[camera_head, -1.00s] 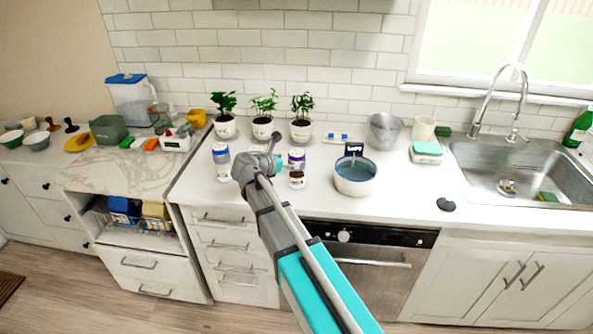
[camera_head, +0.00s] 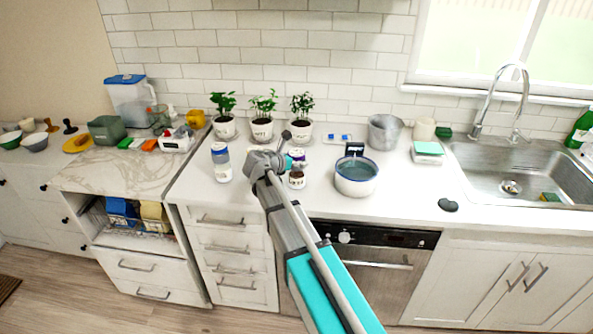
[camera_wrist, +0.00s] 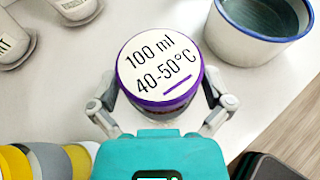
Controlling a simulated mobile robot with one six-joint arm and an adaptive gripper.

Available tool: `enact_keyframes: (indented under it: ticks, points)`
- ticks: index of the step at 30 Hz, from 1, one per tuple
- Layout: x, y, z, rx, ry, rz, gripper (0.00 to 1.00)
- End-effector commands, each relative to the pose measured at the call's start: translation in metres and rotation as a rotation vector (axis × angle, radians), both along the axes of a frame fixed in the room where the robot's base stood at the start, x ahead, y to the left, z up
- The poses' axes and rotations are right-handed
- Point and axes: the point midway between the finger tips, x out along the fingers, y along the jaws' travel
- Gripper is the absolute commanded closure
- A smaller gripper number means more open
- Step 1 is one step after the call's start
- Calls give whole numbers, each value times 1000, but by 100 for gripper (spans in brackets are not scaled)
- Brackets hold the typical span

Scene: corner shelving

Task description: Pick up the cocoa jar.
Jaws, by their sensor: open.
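A jar with a purple-rimmed white lid and brown at its lower part (camera_head: 297,181) stands on the counter; no cocoa label is readable. In the wrist view its lid (camera_wrist: 160,62) reads "100 ml 40-50°C". My gripper (camera_head: 290,161) is at this jar in the head view, hiding part of it. In the wrist view my gripper (camera_wrist: 160,98) is open, with a finger on each side of the lid. Whether the fingers touch the jar cannot be told. A second jar with a blue lid (camera_head: 221,163) stands to the left.
A blue-rimmed pot (camera_head: 356,186) of water stands close on the right, with a small dark sign (camera_head: 354,149) behind it. Three potted plants (camera_head: 262,130) stand behind the jars. The counter in front of the pot is mostly clear. A sink (camera_head: 520,165) is at the right.

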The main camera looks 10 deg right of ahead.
Motion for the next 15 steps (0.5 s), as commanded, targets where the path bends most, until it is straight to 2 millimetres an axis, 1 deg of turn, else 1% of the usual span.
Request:
enact_keyframes:
  ticks: [7, 8, 9, 14, 15]
  points:
    - [0, 0, 0, 0, 0, 0, 0]
    - [0, 0, 0, 0, 0, 0, 4]
    - [0, 0, 0, 0, 0, 0, 11]
    - [0, 0, 0, 0, 0, 0, 41]
    - [0, 0, 0, 0, 0, 0, 48]
